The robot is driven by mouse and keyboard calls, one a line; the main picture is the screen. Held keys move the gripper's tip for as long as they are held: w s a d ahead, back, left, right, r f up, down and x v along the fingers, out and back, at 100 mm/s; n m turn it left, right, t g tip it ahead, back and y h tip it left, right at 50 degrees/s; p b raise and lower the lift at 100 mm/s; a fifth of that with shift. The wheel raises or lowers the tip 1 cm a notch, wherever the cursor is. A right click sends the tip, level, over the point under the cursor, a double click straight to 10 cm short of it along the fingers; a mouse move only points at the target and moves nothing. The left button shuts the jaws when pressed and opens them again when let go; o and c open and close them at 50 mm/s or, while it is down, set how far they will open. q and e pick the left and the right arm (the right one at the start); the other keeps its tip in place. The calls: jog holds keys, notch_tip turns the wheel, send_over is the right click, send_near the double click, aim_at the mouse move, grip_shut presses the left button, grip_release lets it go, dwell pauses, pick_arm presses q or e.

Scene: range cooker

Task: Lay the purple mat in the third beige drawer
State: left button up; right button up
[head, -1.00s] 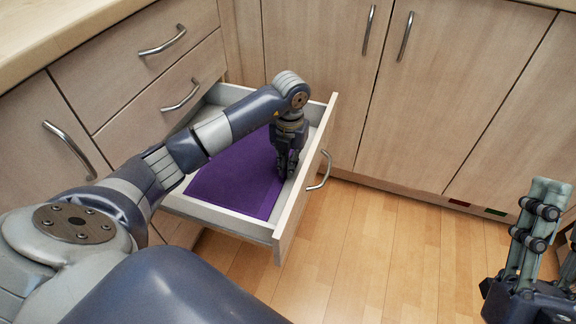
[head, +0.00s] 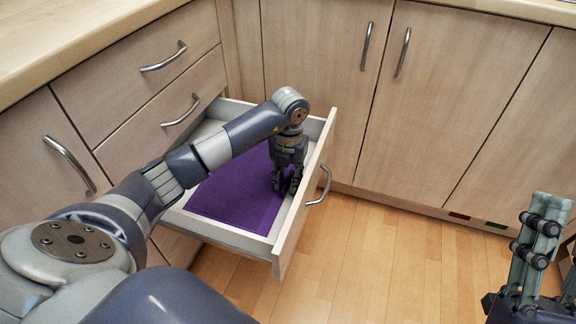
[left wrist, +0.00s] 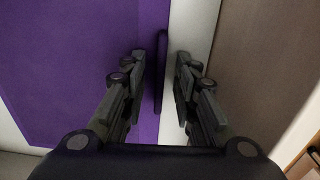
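The purple mat (head: 233,200) lies flat on the bottom of the pulled-out drawer (head: 206,231), the lowest of three in the left cabinet. It covers much of the drawer floor and also shows in the left wrist view (left wrist: 75,70). My left gripper (head: 287,190) points down inside the drawer, close to its front panel. In the left wrist view its two fingers (left wrist: 160,75) stand apart over the mat's edge, with a thin dark purple strip between them. My right gripper (head: 566,215) is at the right edge, partly cut off, with its fingers apart and empty.
The drawer's front panel (head: 304,200) has a metal handle (head: 320,186) on its outer side. Two closed drawers (head: 130,60) are above it. Closed cabinet doors (head: 465,90) stand behind and to the right. The wooden floor (head: 370,250) is clear.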

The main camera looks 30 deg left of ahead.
pick_arm(q)
notch_tip(320, 180, up, 6)
jog(key=shift+p, duration=1.05)
jog(key=shift+d+r+p, duration=0.15)
jog(key=shift+r+p, duration=0.75)
jog(key=shift+r, duration=2.05)
pick_arm(e)
jog(key=w+f+g+h, duration=0.2)
jog(key=f+g, duration=0.3)
jog(key=f, duration=0.3)
jog(key=w+f+g+h, duration=0.2)
jog(key=w+f+g, duration=0.2)
jog(key=f, duration=0.5)
jog(key=shift+w+d+g, duration=0.2)
jog(key=shift+d+g, duration=0.15)
jog(key=shift+g, duration=0.45)
jog(key=shift+r, duration=0.1)
